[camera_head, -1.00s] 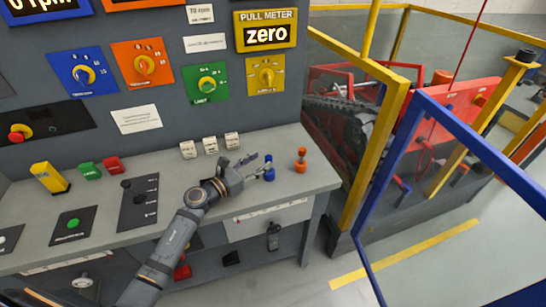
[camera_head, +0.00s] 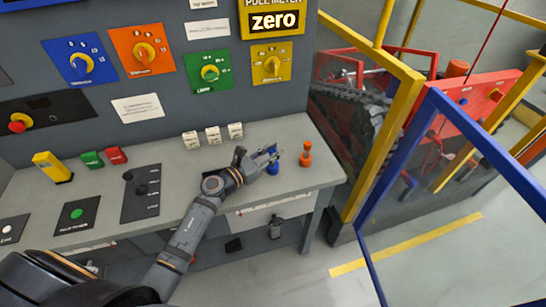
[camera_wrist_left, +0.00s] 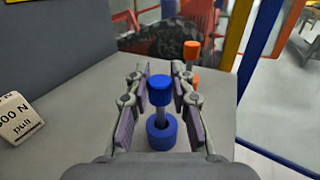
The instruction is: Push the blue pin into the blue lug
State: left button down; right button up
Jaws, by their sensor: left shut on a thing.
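The blue pin (camera_wrist_left: 160,85) stands upright in a round blue holder (camera_wrist_left: 161,132) on the bench top. It has a blue head and a grey shaft. In the head view the holder (camera_head: 273,169) shows near the bench's right end, with the pin partly hidden by my fingers. My left gripper (camera_head: 270,156) is around the pin, one finger on each side of its head in the wrist view, shut on it. Small blue parts show on the red tracked carrier (camera_head: 485,104); I cannot tell which is the blue lug. My right gripper is not in view.
An orange pin (camera_head: 305,154) stands just right of the blue one. White labelled blocks (camera_head: 213,135) sit behind my gripper. The floor inside the blue frame is clear.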

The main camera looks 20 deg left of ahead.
pick_arm(q)
jog(key=shift+s, duration=0.15)
jog(key=shift+r, duration=0.55)
notch_tip(320, 180, up, 3)
jog(key=shift+s+f+p, duration=0.1)
jog(key=shift+p, duration=0.65)
jog(key=s+d+r+p, duration=0.2)
jog(key=s+r, duration=0.7)
jog(key=s, duration=0.4)
jog(key=shift+s+d+p, duration=0.25)
jog(key=shift+d+p, duration=0.15)
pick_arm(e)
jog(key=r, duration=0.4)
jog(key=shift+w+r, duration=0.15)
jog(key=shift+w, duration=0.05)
pick_arm(q)
jog(key=shift+r, duration=0.1)
